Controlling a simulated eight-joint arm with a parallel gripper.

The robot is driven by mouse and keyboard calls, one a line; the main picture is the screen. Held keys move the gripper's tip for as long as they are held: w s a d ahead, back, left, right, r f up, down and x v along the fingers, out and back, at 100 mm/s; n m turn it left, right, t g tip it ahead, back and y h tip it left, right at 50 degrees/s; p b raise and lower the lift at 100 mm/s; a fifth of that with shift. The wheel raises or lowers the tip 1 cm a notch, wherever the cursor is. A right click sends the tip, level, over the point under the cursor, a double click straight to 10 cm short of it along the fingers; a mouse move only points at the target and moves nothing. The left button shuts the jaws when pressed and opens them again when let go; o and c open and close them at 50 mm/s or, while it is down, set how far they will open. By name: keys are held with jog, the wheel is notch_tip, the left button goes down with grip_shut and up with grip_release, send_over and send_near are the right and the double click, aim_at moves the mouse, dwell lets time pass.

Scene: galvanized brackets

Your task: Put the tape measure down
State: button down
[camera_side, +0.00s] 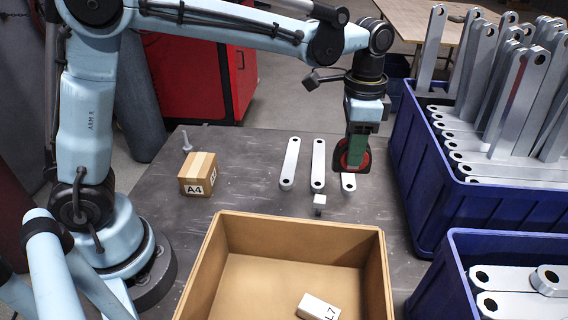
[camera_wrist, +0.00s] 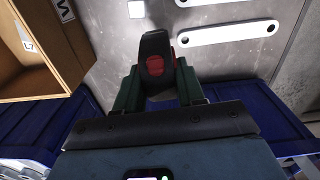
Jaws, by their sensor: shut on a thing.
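The tape measure (camera_side: 341,162) is black with a red centre; it also shows in the wrist view (camera_wrist: 155,47). My gripper (camera_side: 357,146) is shut on it, with the green fingers on either side of it in the wrist view (camera_wrist: 158,84). It hangs over the right part of the dark table (camera_side: 240,165), in front of the rightmost of three flat metal brackets, and partly hides that bracket. I cannot tell whether its lower edge touches anything.
Brackets (camera_side: 318,160) lie near a small white block (camera_side: 320,199). An open cardboard box (camera_side: 205,262) holding a white L7 block (camera_side: 318,307) stands in front. Blue crates (camera_side: 425,190) of brackets are at right. A small A4 carton (camera_side: 198,174) and a bolt (camera_side: 186,142) stand at left.

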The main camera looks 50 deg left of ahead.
jog(key=d+f, duration=0.1)
jog(key=d, duration=0.6)
jog(key=shift+m, duration=0.3)
notch_tip(320, 180, down, 10)
jog(key=shift+a+r, duration=0.15)
jog(key=shift+r, duration=0.1)
jog(key=c, duration=0.7)
grip_release()
jog(key=shift+f, duration=0.15)
jog(key=shift+s, duration=0.1)
